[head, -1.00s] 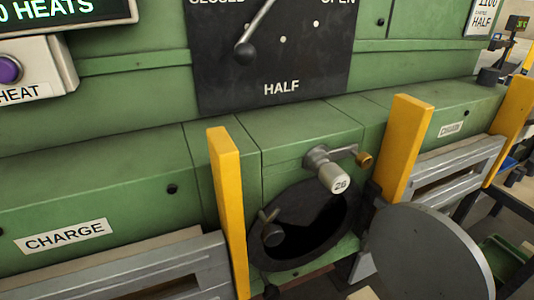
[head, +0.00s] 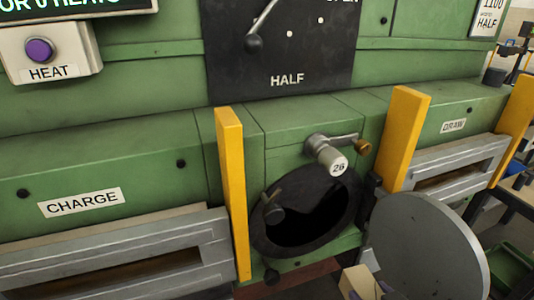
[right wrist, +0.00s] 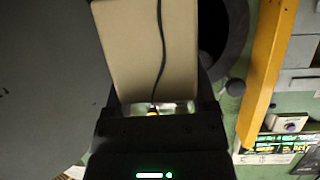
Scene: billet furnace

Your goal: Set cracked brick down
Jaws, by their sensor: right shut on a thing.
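The cracked brick (right wrist: 145,50) is a pale beige block with a dark wavy crack line down its face. My right gripper (right wrist: 155,108) is shut on its near end in the right wrist view. In the head view the brick (head: 358,281) shows only partly at the bottom edge, below the round furnace opening and left of the open grey disc door. Only a small part of the right gripper shows there. What lies under the brick is hidden. My left gripper is in neither view.
The round opening (head: 300,222) is dark inside. The grey disc door (head: 428,245) hangs open to its right, close to the brick. Yellow posts (head: 232,190) and (head: 405,140) flank the opening. A green bin (head: 510,268) stands at the lower right.

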